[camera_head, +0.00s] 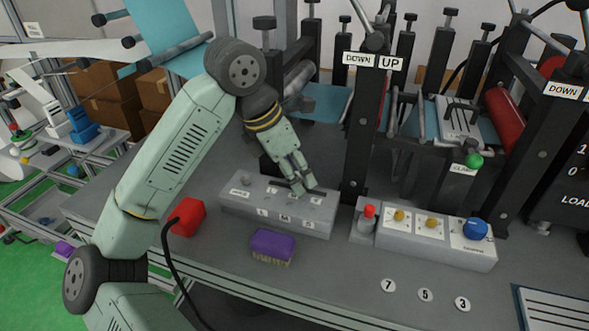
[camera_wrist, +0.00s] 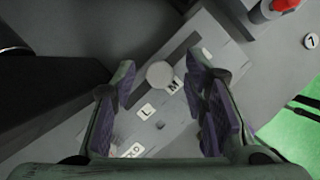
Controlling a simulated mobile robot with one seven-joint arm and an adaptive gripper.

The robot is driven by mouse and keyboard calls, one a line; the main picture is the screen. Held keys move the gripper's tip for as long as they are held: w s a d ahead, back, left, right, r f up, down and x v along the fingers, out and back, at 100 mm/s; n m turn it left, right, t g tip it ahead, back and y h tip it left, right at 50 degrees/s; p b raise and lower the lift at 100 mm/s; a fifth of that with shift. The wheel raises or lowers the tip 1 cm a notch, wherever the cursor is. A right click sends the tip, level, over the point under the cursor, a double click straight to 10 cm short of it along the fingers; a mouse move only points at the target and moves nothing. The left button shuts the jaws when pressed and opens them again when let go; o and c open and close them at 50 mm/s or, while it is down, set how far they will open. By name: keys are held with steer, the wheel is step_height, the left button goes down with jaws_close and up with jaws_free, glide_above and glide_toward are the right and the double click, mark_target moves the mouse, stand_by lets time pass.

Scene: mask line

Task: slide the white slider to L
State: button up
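The white slider (camera_wrist: 160,74) is a round knob in a dark slot on a grey control box (camera_wrist: 218,40). It sits level with the M label (camera_wrist: 174,86). The L label (camera_wrist: 146,110) lies toward the lower left of the slot in the wrist view. My gripper (camera_wrist: 161,80) is open, with one finger on each side of the knob and a visible gap to both. In the head view my gripper (camera_head: 303,189) points down over the box (camera_head: 322,212), and its fingers hide the knob. The L label (camera_head: 262,212) is on the box's front part.
A purple brush (camera_head: 273,245) lies in front of the box. A red block (camera_head: 188,217) is to its left. A second box (camera_head: 440,246) with yellow and blue knobs and a red button (camera_head: 369,211) stands on the right. A dark machine post (camera_head: 362,150) rises close behind.

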jaws_close()
stand_by(0.3)
stand_by(0.4)
